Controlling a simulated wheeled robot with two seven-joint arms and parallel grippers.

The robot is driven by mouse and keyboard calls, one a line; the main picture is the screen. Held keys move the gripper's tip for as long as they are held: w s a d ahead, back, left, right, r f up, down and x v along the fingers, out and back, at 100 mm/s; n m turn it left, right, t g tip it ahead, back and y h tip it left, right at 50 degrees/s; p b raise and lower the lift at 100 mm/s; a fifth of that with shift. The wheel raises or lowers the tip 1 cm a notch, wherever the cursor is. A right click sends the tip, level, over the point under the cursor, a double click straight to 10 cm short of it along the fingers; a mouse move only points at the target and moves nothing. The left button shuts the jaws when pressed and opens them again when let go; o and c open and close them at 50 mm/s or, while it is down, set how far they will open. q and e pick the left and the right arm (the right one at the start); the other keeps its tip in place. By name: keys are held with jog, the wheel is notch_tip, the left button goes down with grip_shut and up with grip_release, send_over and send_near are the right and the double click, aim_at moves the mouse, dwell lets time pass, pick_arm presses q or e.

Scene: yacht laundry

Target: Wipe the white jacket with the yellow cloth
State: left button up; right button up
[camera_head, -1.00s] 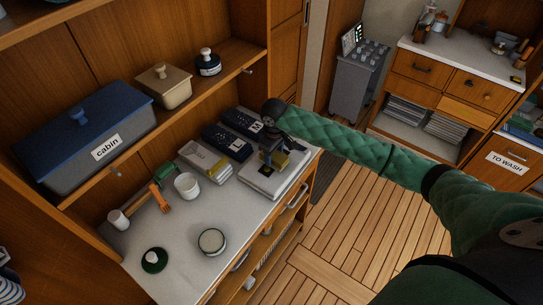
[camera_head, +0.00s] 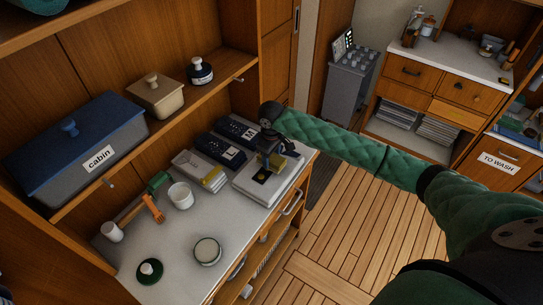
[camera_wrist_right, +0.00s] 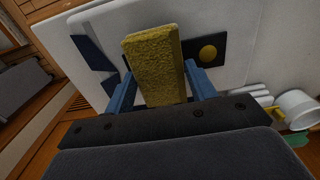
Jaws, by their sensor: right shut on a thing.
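The white jacket (camera_head: 243,186) lies folded flat near the right end of the counter, with dark navy patches and a round yellow mark; it fills much of the right wrist view (camera_wrist_right: 225,25). My right gripper (camera_head: 268,160) is over the jacket. It is shut on the yellow cloth (camera_wrist_right: 150,62), a thick fuzzy block between the blue fingers. The cloth is at or just above the jacket; whether they touch I cannot tell. My left gripper is in neither view.
Left of the jacket lie dark folded pieces (camera_head: 222,150) and a pale stack (camera_head: 198,170). A white cup (camera_head: 181,195), an orange-headed brush (camera_head: 152,208), a round tin (camera_head: 207,251) and a green-based knob (camera_head: 149,271) stand on the counter (camera_head: 175,235). A shelf overhangs the back.

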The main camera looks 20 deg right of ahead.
jog(key=shift+s+a+f, duration=0.15)
jog(key=shift+s+a, duration=1.25)
jog(key=shift+a, duration=0.3)
jog(key=o, duration=0.4)
jog(key=c, duration=0.4)
jog(key=shift+r, duration=2.6)
